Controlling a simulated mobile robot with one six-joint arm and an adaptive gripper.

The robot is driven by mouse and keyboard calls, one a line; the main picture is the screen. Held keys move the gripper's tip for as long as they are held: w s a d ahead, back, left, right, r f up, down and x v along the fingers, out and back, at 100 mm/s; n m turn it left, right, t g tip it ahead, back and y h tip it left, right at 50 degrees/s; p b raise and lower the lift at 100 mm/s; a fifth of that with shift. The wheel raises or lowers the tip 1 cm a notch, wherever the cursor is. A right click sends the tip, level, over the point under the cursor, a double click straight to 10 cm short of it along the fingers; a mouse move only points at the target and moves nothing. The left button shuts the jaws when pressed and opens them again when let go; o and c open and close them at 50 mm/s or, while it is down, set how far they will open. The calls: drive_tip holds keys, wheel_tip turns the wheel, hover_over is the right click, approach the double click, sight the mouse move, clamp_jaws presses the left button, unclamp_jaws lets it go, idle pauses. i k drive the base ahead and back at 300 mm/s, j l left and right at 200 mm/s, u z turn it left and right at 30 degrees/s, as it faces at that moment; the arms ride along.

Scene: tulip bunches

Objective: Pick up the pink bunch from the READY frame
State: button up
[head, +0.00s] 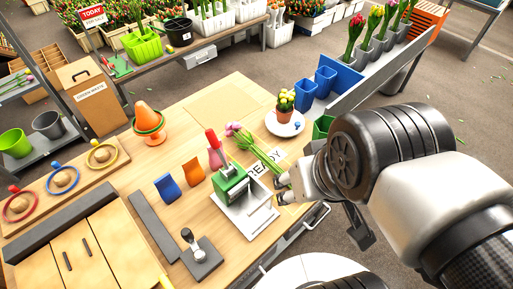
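A bunch with pink-purple heads (234,128) and long green stems lies on the wooden table. Its stems run down and right across the white READY sign (268,160). My gripper (281,189) is low over the table's right side, at the stem ends just below the READY sign. Its fingers are small and partly hidden by the wrist, so I cannot tell whether they are open or touch the stems.
A green device on a white base (245,216) stands close left of my gripper. A potted plant on a white plate (285,124) stands behind the sign. Blue bins (306,93) are beyond the table's right edge. Blue and orange blocks (193,171) stand left.

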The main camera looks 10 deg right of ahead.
sight(232, 129)
drive_tip(key=i+l, duration=0.2)
drive_tip(key=l, duration=0.2)
drive_tip(key=i+l, duration=0.2)
drive_tip(key=l, duration=0.2)
drive_tip(key=i+l+u, duration=0.1)
drive_tip(key=l, duration=0.3)
drive_tip(key=i+u, duration=0.1)
drive_tip(key=u, duration=1.35)
